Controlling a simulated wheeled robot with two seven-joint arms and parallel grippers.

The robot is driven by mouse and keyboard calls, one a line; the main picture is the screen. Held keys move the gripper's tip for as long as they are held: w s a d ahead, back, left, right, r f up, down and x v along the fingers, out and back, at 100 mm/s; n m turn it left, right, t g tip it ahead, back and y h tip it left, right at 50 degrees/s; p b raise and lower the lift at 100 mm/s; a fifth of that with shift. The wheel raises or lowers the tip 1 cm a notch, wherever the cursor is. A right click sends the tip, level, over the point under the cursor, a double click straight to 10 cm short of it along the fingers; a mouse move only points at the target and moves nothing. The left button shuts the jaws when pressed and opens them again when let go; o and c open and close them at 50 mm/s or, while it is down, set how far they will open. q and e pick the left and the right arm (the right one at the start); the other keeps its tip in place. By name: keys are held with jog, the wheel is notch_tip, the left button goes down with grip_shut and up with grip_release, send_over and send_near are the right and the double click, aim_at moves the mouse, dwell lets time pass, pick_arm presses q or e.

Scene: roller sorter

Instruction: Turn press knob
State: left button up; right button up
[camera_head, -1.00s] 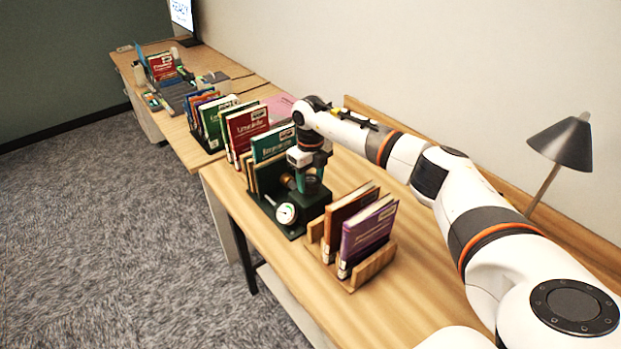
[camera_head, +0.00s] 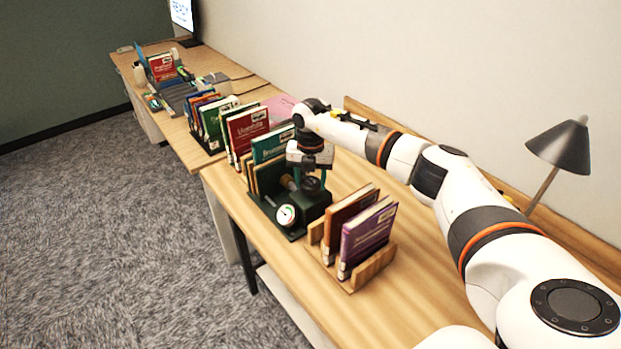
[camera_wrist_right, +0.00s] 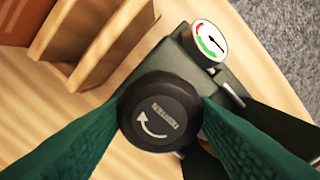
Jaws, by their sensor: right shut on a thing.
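The press (camera_head: 316,204) is a dark green device on the near desk, with a round white gauge (camera_head: 286,215) on its front. The gauge also shows in the wrist view (camera_wrist_right: 204,41), with red and green arcs and a dark needle. The round black press knob (camera_head: 313,186) sits on top. In the wrist view, the knob (camera_wrist_right: 160,125) carries a white curved arrow and a small label. My right gripper (camera_wrist_right: 163,110) is shut on the knob, one green finger on each side; in the head view it comes down from above (camera_head: 311,170). My left gripper is not in view.
A wooden holder (camera_head: 374,268) with a brown and a purple book stands just right of the press. Several upright books (camera_head: 268,147) stand close on its left. A dark lamp (camera_head: 563,146) is at the back right. The desk's front right is clear.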

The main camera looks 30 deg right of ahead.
aim_at(311, 182)
jog(key=shift+r+m, duration=0.1)
jog(key=shift+m, duration=0.6)
jog(key=shift+w, duration=0.1)
jog(key=o, duration=1)
jog(key=shift+c, duration=0.2)
jog(key=shift+r, duration=0.4)
notch_tip(311, 182, up, 11)
jog(key=b, duration=0.3)
